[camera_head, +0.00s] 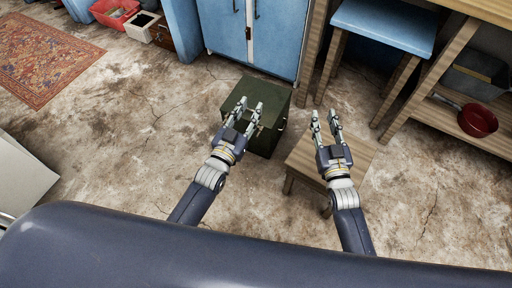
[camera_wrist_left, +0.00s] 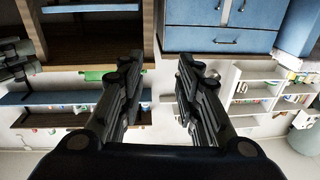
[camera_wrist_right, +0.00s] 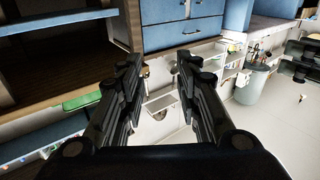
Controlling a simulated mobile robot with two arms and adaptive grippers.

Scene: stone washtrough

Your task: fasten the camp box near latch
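The camp box (camera_head: 262,97) is a dark green box on the stone floor in the head view, in front of the blue cabinet. Its near latch cannot be made out; my left gripper covers part of the near side. My left gripper (camera_head: 249,108) is open and empty, over the box's near left part in the picture; whether it touches cannot be told. It also shows open in the left wrist view (camera_wrist_left: 156,75). My right gripper (camera_head: 326,118) is open and empty, right of the box, above a small wooden stool. It shows open in the right wrist view (camera_wrist_right: 158,72).
The small wooden stool (camera_head: 343,165) stands right of the box. The blue cabinet (camera_head: 250,40) is close behind it. A blue-topped stool (camera_head: 384,24) and a wooden shelf with a red bowl (camera_head: 477,120) are at the right. The floor left of the box is clear up to a rug (camera_head: 42,58).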

